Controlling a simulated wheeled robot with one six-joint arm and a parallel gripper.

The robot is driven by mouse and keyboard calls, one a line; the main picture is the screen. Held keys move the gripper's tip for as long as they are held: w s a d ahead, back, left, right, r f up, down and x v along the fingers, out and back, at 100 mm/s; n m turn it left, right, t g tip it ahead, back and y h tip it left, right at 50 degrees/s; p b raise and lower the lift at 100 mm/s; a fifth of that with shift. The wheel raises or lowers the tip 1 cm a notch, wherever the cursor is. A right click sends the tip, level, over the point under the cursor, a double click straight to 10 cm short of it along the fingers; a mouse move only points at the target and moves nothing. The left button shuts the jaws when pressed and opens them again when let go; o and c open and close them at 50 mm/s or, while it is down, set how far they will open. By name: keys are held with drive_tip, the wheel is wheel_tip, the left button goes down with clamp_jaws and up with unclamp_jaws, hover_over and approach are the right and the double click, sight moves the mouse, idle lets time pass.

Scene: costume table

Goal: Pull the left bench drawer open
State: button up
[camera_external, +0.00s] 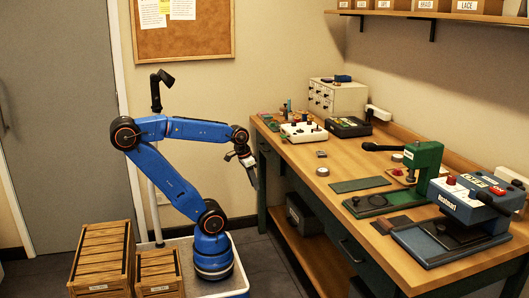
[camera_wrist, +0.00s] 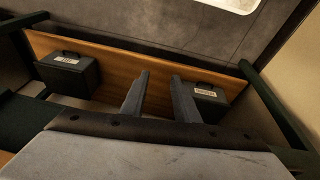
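The green bench (camera_external: 330,215) stands on the right in the external view, with a wooden top. The left bench drawer (camera_external: 269,157) is in its front at the far end, just under the top, and looks closed. Its handle is too small and dark to make out well. My gripper (camera_external: 253,179) points down in front of that end of the bench, close to the drawer front; I cannot tell whether it touches. In the wrist view my gripper (camera_wrist: 160,92) has its two fingers apart with nothing between them. The drawer is not clearly seen there.
Another drawer (camera_external: 352,252) is nearer the camera. A low shelf (camera_wrist: 110,65) holds two dark labelled boxes, one left (camera_wrist: 68,72) and one right (camera_wrist: 208,100). Presses and small tools stand on the bench top. Wooden crates (camera_external: 103,257) stand by my base. Open floor lies before the bench.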

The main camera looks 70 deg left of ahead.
drive_tip(key=w+a+n+t+h, duration=0.2)
drive_tip(key=a+n+h, duration=0.15)
drive_tip(key=a, duration=0.35)
drive_tip(key=w+a+n+t+h, duration=0.1)
drive_tip(key=w+a+n+h, duration=0.2)
drive_tip(key=a, duration=0.5)
drive_tip(key=w+a+n+t+h, duration=0.1)
drive_tip(key=w+a+t+h, duration=0.1)
drive_tip(key=a+h, duration=0.4)
drive_tip(key=s+a+n+t+y, duration=0.25)
drive_tip(key=s+a+t, duration=0.25)
drive_tip(key=a, duration=0.6)
drive_tip(key=s+a+n+t+y, duration=0.25)
drive_tip(key=s+a+t, duration=0.25)
drive_tip(key=a, duration=0.6)
drive_tip(key=x, duration=1.7)
drive_tip(key=shift+a+f+m, duration=0.15)
drive_tip(key=shift+f+m, duration=0.2)
drive_tip(key=shift+w, duration=0.15)
clamp_jaws()
